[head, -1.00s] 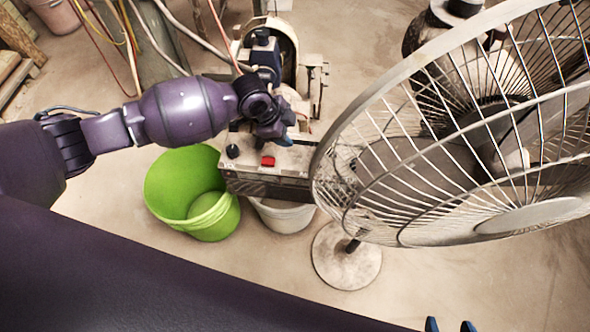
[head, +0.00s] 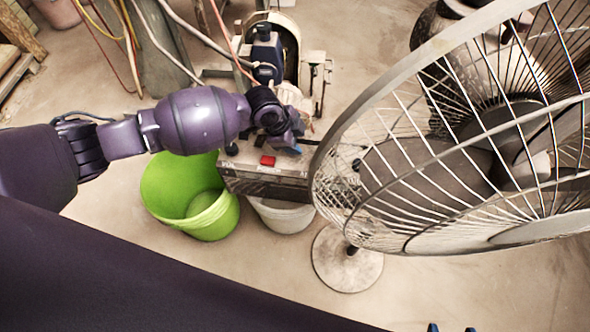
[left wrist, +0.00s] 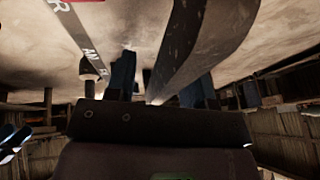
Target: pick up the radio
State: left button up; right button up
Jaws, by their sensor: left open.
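The radio (head: 270,175) is a grey box with a red button on top and a dark front. It rests around a white bucket, partly behind the fan's rim in the head view. In the left wrist view, its face (left wrist: 84,42) shows lettering, a knob and a red patch. My left gripper (head: 290,147) is over the radio's top back part, open. Its blue fingers (left wrist: 161,82) stand apart, with a dark curved bar (left wrist: 205,45), perhaps the handle, reaching down between them. Contact cannot be told. Only two separated blue tips of my right gripper (head: 451,328) show at the bottom edge.
A large wire-caged fan (head: 440,160) on a round base (head: 347,262) stands close on the right. A green bucket (head: 160,190) and a white bucket (head: 284,217) are at the radio. A machine (head: 270,50) and hoses are behind.

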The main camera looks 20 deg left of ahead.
pick_arm(q)
jog(key=shift+f, duration=0.15)
grip_shut()
dwell(0.4)
dwell(1.0)
